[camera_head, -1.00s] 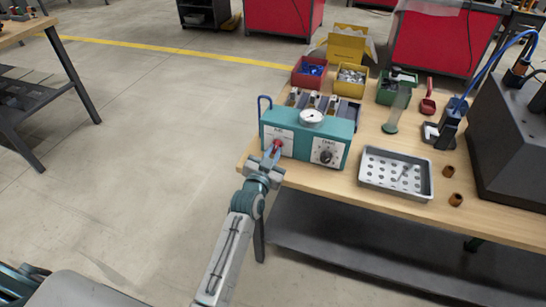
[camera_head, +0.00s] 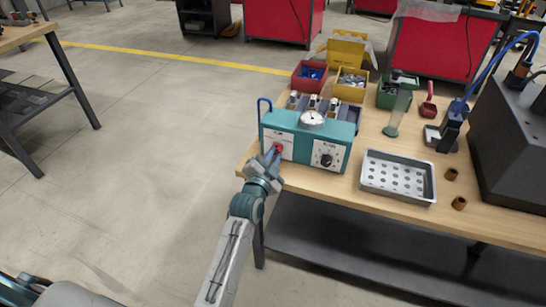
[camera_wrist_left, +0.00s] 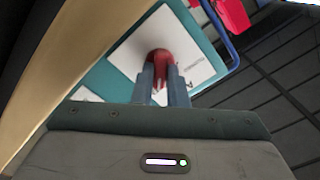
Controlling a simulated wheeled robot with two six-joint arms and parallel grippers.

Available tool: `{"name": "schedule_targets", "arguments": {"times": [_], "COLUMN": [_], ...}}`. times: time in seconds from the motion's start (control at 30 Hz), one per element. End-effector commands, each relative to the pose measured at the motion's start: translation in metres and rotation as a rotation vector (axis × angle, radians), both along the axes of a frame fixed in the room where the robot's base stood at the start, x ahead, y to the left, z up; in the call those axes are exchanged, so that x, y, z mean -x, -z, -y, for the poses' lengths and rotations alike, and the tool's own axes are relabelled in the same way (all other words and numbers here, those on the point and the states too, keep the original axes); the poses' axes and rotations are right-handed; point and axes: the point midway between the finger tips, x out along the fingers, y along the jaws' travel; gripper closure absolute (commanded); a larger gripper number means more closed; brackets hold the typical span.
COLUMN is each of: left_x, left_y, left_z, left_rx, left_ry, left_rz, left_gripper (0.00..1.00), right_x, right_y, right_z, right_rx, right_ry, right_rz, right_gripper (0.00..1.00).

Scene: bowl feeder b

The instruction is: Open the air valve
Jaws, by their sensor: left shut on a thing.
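The teal air box (camera_head: 335,150) stands at the near left corner of the wooden bench, with a round white gauge (camera_head: 312,119) on top. The red valve knob (camera_head: 279,148) is on the white plate at the left of its front face. My left gripper (camera_head: 272,157) is shut on this knob from the front. In the left wrist view, the red knob (camera_wrist_left: 159,57) sits between the two fingers (camera_wrist_left: 161,85), which partly hide it. A black dial (camera_head: 326,160) is on the right plate. My right gripper is not in view.
A grey perforated tray (camera_head: 398,198) lies right of the box. Red (camera_head: 308,80), yellow (camera_head: 350,92) and green bins (camera_head: 390,97) stand behind. A blue hose loop (camera_head: 260,103) rises at the box's left. The floor left of the bench is clear.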

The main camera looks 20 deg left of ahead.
Motion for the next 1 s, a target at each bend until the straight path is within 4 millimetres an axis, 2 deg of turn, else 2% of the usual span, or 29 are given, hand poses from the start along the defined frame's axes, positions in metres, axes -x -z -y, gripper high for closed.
{"name": "schedule_targets", "arguments": {"times": [0.37,0.4,0.47,0.5,0.8,0.87,1.0], "left_x": [0.000,0.000,0.000,0.000,0.003,0.007,0.029], "left_y": [0.001,0.001,0.001,0.001,0.001,0.001,0.003], "left_z": [0.000,0.000,0.000,0.000,0.000,0.000,-0.001], "left_rx": [-0.005,-0.005,-0.005,-0.004,-0.003,-0.002,-0.002], "left_ry": [0.000,0.000,0.000,0.000,0.000,-0.001,-0.001], "left_rz": [-0.003,-0.003,-0.001,-0.001,-0.001,-0.001,-0.002], "left_gripper": [1.00,0.80,0.68,0.65,0.65,0.65,0.65], "right_x": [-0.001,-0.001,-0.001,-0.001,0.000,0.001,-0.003], "right_y": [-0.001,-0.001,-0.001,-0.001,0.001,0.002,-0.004], "right_z": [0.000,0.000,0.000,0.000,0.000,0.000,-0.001], "right_rx": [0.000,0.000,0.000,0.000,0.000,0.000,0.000], "right_ry": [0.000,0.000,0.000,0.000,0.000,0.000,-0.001], "right_rz": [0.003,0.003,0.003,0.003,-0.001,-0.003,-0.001], "right_gripper": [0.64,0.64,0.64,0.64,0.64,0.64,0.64]}}
